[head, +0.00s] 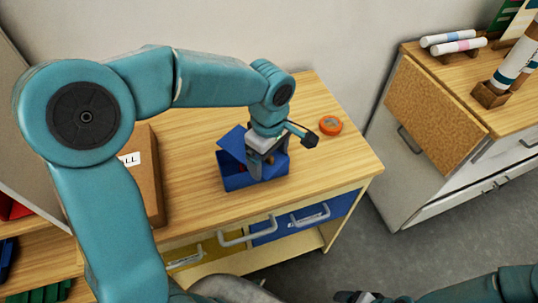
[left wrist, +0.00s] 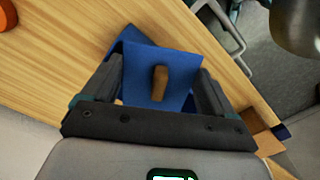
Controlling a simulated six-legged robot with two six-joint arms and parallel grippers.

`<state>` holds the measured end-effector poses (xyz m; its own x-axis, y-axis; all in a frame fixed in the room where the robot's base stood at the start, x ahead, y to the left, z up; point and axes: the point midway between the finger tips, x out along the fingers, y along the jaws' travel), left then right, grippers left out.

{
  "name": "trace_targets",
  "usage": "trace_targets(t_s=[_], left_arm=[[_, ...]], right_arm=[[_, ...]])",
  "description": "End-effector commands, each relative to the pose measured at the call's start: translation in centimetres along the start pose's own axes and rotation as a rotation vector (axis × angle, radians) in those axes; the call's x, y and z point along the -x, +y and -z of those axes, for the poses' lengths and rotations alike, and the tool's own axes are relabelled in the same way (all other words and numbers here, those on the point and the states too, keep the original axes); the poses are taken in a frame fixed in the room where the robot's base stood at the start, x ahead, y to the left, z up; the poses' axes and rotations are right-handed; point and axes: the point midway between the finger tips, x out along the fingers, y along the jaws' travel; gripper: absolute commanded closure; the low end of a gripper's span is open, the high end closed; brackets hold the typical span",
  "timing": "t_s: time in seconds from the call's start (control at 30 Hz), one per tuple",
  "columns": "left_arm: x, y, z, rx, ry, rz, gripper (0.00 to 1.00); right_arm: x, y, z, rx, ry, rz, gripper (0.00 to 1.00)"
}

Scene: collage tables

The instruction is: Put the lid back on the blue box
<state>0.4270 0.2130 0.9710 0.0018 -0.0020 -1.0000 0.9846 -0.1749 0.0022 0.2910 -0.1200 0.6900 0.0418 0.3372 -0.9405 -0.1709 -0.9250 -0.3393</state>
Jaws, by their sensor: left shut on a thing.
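The blue box (head: 235,183) stands on the wooden table, open at the top in the part I can see. The blue lid (head: 234,143) with a brown knob sits tilted over the box. In the left wrist view the lid (left wrist: 178,65) and its knob (left wrist: 160,83) lie between the two fingers. My left gripper (head: 262,165) is shut on the lid, above the box. Part of the box (left wrist: 127,38) shows behind the lid there. I cannot tell whether lid and box touch. My right gripper (head: 355,297) shows only partly at the bottom edge; its jaws are unclear.
An orange tape roll (head: 330,125) lies right of the box. A cardboard box (head: 147,178) stands at the left. The table (head: 190,135) has yellow and blue drawers in front. A second cabinet (head: 430,110) stands across a floor gap at the right.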

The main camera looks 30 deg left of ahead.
Motion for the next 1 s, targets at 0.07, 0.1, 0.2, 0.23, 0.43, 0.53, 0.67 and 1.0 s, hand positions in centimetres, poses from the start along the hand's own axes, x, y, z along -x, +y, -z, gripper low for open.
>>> trace_targets(t_s=[0.07,0.1,0.2,0.23,0.43,0.53,0.67,1.0], left_arm=[[-0.02,-0.01,0.00,0.000,0.000,0.000,0.42],[-0.03,-0.02,0.00,0.000,0.000,-0.001,0.42],[0.02,-0.04,0.00,0.000,0.000,-0.001,0.42],[0.04,-0.04,0.00,0.000,0.000,0.000,0.42],[0.04,-0.04,0.00,0.000,0.000,0.000,0.42],[0.03,-0.04,0.00,0.000,0.000,0.000,0.42],[-0.12,-0.03,0.00,0.000,0.000,0.000,0.42],[-0.27,0.00,-0.02,0.000,0.000,0.000,0.42]], right_arm=[[-0.10,0.04,0.00,0.000,0.000,0.000,0.15],[-0.16,0.06,0.00,0.000,0.000,0.000,0.15],[-0.19,0.07,0.00,0.000,0.000,0.000,0.15],[-0.17,0.06,0.00,0.000,0.000,0.000,0.15],[-0.16,0.06,0.00,0.000,0.000,0.000,0.15],[-0.17,0.06,0.00,0.000,0.000,0.000,0.15],[-0.33,0.12,0.01,0.000,0.000,0.000,0.15],[-0.55,0.20,0.01,0.000,0.000,0.000,0.15]])
